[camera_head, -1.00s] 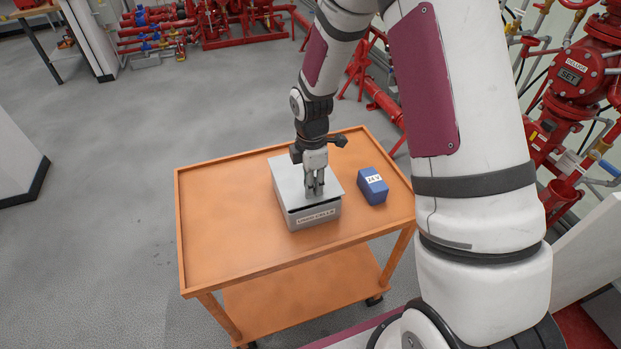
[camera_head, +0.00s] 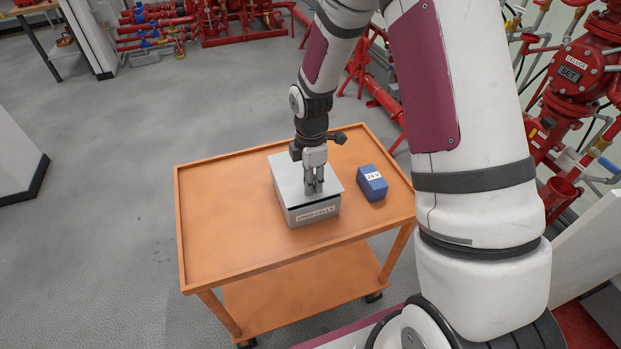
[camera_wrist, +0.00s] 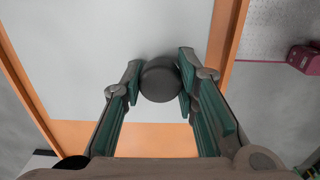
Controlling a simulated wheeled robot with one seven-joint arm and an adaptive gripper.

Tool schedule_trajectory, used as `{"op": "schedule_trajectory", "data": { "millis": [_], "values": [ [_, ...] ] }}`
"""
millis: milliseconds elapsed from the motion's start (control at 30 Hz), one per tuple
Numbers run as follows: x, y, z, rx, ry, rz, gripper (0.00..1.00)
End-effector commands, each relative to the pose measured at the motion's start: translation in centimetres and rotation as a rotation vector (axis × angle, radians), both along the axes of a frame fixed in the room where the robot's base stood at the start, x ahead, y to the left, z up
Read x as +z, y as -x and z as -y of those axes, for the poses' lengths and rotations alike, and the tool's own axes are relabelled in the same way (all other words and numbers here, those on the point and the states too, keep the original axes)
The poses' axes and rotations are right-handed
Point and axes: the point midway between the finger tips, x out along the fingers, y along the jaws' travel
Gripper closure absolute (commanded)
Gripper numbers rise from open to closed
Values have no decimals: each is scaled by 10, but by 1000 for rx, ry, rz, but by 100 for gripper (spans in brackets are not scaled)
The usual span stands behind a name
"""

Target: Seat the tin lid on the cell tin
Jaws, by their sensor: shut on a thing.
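The cell tin (camera_head: 312,213) is a grey metal box labelled "USED CELLS" on the orange cart. The tin lid (camera_head: 290,179) is a flat grey plate over the tin's top. A dark gap shows between lid and tin along the front edge, so the lid looks slightly raised or tilted there. My gripper (camera_head: 314,188) is above the lid, pointing down. In the wrist view its fingers are shut on the lid's round dark knob (camera_wrist: 160,80), with the pale lid (camera_wrist: 110,50) beneath. The far rim of the tin is hidden by the lid.
A blue battery block (camera_head: 372,184) marked "24 V" stands on the cart right of the tin. The orange cart top (camera_head: 220,240) is clear to the left. Red valve pipework (camera_head: 575,90) stands at the right.

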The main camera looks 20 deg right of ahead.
Motion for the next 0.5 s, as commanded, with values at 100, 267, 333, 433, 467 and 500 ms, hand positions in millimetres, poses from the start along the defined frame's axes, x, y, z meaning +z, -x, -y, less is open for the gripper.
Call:
{"op": "schedule_trajectory", "data": {
  "millis": [100, 267, 333, 433, 467, 500],
  "values": [
    [-3, 0, 0, 0, 0, 0, 100],
    [-6, 0, 0, 0, 0, -1, 100],
    [-8, 0, 0, -1, 0, -1, 100],
    [-10, 0, 0, 0, 0, -1, 100],
    [-11, 0, 0, 0, 0, 0, 100],
    [-12, 0, 0, 0, 0, 0, 100]
  ]
}}
